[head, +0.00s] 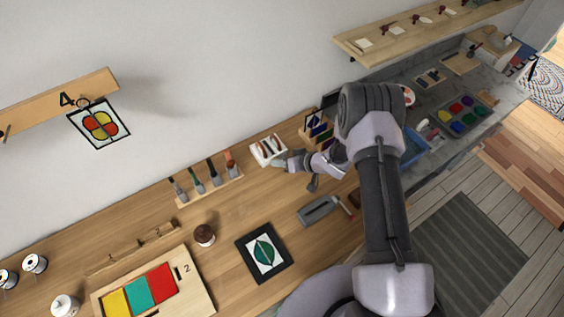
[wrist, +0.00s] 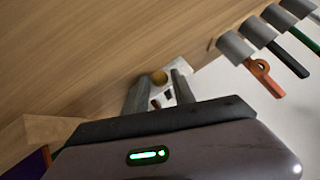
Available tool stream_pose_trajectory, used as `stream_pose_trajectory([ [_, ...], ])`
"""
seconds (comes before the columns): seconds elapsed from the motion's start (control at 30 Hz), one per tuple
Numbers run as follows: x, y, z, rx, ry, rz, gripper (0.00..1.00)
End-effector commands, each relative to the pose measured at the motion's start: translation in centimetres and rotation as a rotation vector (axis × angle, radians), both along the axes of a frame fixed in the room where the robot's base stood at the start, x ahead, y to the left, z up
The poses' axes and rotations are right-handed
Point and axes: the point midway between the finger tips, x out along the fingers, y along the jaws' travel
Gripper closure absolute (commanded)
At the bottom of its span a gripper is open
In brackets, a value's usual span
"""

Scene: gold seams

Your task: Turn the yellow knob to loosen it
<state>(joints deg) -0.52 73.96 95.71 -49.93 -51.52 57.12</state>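In the wrist view a small, round, dull-yellow knob (wrist: 159,77) shows between the tips of my gripper (wrist: 160,80). The two grey fingers stand apart, one on each side of it. I cannot tell whether either finger touches the knob. A white block (wrist: 166,97) with dark slots shows just behind the knob, between the fingers. In the head view my gripper (head: 282,161) is beside the white block (head: 262,153) on the wooden worktop, at its right. The knob cannot be made out in the head view.
A brush rack (head: 210,187) stands left of the white block along the wall; several brushes hang in view of the wrist camera (wrist: 258,52). A small slotted rack (head: 318,130) is close on the right. A grey tool (head: 319,211) and a black-framed picture (head: 264,252) lie nearer the front.

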Motion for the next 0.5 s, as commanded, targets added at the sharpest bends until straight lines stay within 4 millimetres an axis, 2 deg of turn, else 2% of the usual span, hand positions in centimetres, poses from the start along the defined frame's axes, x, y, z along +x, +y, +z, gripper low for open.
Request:
stream_pose_trajectory([
  [0.23,0.05,0.06,-0.02,0.0,0.001,-0.001,0.69],
  [0.4,0.04,0.04,-0.01,0.0,0.001,-0.001,1.0],
  [0.5,0.04,0.03,-0.01,0.0,0.0,0.0,1.0],
])
